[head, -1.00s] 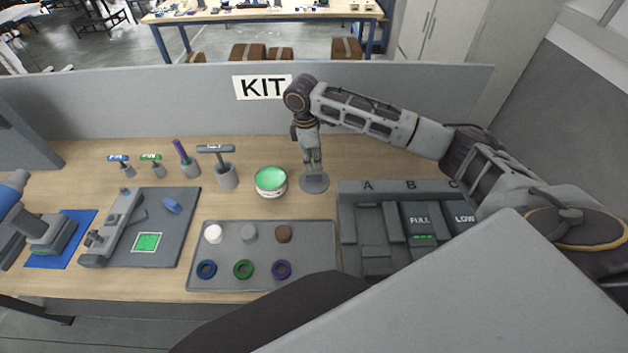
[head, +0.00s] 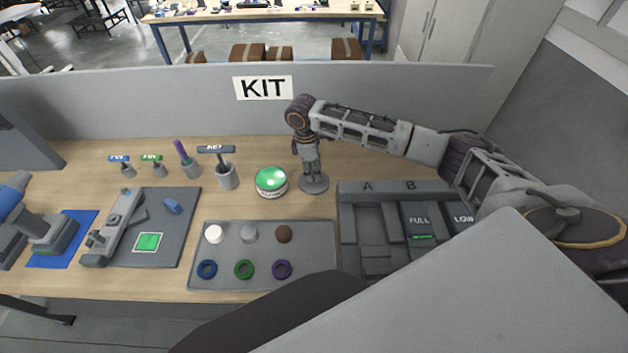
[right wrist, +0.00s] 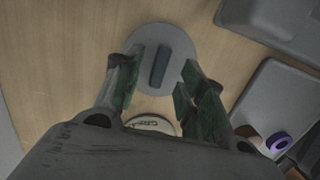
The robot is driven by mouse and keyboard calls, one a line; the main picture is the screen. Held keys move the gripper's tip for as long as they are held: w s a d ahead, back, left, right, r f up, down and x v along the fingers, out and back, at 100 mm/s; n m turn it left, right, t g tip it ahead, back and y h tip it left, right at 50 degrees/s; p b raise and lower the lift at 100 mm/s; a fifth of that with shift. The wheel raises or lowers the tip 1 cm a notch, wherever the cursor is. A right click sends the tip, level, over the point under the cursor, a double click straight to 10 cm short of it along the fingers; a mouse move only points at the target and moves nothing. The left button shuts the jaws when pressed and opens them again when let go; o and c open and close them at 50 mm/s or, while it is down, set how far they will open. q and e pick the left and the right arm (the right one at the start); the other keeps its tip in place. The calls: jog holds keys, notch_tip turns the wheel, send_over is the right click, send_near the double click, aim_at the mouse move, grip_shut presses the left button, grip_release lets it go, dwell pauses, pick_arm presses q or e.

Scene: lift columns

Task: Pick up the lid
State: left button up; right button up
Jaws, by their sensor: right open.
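The lid is a grey disc (head: 314,186) with a bar handle, lying flat on the table just right of the open jar. In the right wrist view the lid (right wrist: 180,42) shows its dark upright bar handle (right wrist: 159,66). My right gripper (head: 311,174) points down over the lid. In the wrist view its open fingers (right wrist: 158,72) stand on either side of the handle, with gaps showing. The jar (head: 271,184) is white with a green top surface; its lettered edge (right wrist: 151,124) shows between the fingers. My left gripper is out of view.
A grey tray (head: 225,272) with pucks and rings lies in front of the jar. A dark compartment organizer (head: 360,190) stands right of the lid. Several cups with tools (head: 228,178) stand left. A grey panel (head: 400,90) closes the back.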

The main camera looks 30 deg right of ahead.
aim_at(314, 179)
jog(key=shift+d+f, duration=0.1)
jog(key=shift+f, duration=1.25)
grip_shut()
